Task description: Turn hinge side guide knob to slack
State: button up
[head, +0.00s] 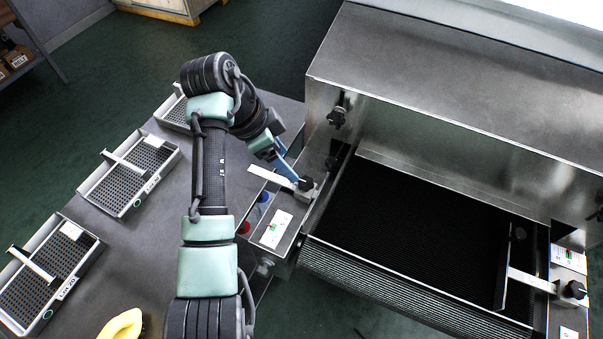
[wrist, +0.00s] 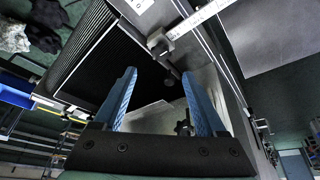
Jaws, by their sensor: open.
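A black guide knob (head: 305,184) sits on a small grey clamp block at the left side of the dryer's belt, by a white ruler strip (head: 272,178). A second guide knob (head: 573,290) sits at the belt's right side. I cannot tell from the frames which one is the hinge side. My gripper (head: 292,178) is beside the left knob, its blue fingers pointing down towards it. In the wrist view my gripper (wrist: 158,73) is open with nothing held. A clamp and knob (wrist: 158,42) lie beyond the fingertips there, apart from them. The knob's setting is unclear.
The black mesh belt (head: 420,240) runs under the steel tunnel hood (head: 450,85). Another black knob (head: 337,117) is on the hood's front. A label plate (head: 275,228) lies near the left knob. Perforated trays (head: 130,175) and a yellow object (head: 121,325) are on the grey table.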

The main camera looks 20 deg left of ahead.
aim_at(305, 182)
jog(key=x, duration=0.9)
jog(key=shift+w+d+f, duration=0.1)
jog(key=shift+w+f, duration=0.05)
jog(key=shift+f, duration=0.15)
jog(key=shift+c, duration=0.3)
grip_shut()
